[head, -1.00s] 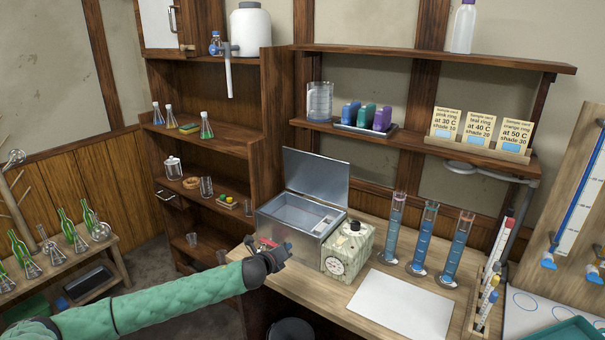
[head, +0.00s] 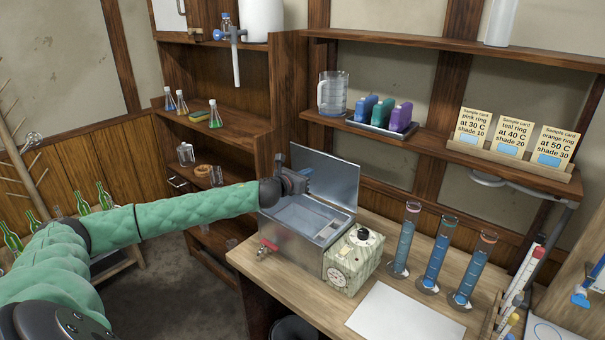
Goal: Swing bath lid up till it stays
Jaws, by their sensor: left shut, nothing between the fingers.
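The metal water bath (head: 292,241) stands on the wooden bench, its box open at the top. Its lid (head: 335,176) is up, leaning a little back at the rear edge of the box. My left gripper (head: 303,178) is at the left part of the lid, in front of its inner face, above the open bath. It is shut with nothing held. I cannot tell whether it touches the lid. The gripper hides part of the lid's left side. My right gripper is not in view.
A cream box with a dial (head: 352,262) stands right of the bath. Several blue-filled cylinders (head: 437,250) stand further right, behind a white sheet (head: 405,312). A red-handled tap (head: 268,246) sticks out at the bath's front. A shelf (head: 400,138) runs above.

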